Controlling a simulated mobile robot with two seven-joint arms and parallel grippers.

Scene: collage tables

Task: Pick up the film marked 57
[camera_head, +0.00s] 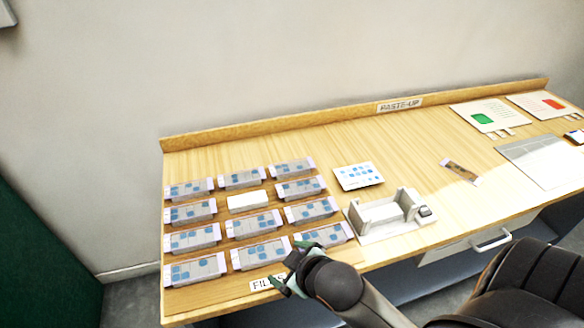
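Several films with blue patches and pale lilac ends lie in a grid on the left of the wooden table; one is at the front left (195,269), one at the front middle (258,254), one at the front right (328,234). Their numbers are too small to read, so I cannot tell which is marked 57. My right gripper (287,264) is at the table's front edge, by the front-middle and front-right films. Its green fingers are apart with nothing seen between them. It partly covers a label starting "FIL" (262,284). My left gripper is out of view.
A white block (248,201) takes one grid place. Right of the grid are a card with blue dots (358,176), a grey-white device (385,217) and a brown strip (460,171). White sheets (490,116) lie farther right. A raised ledge (300,121) lines the back.

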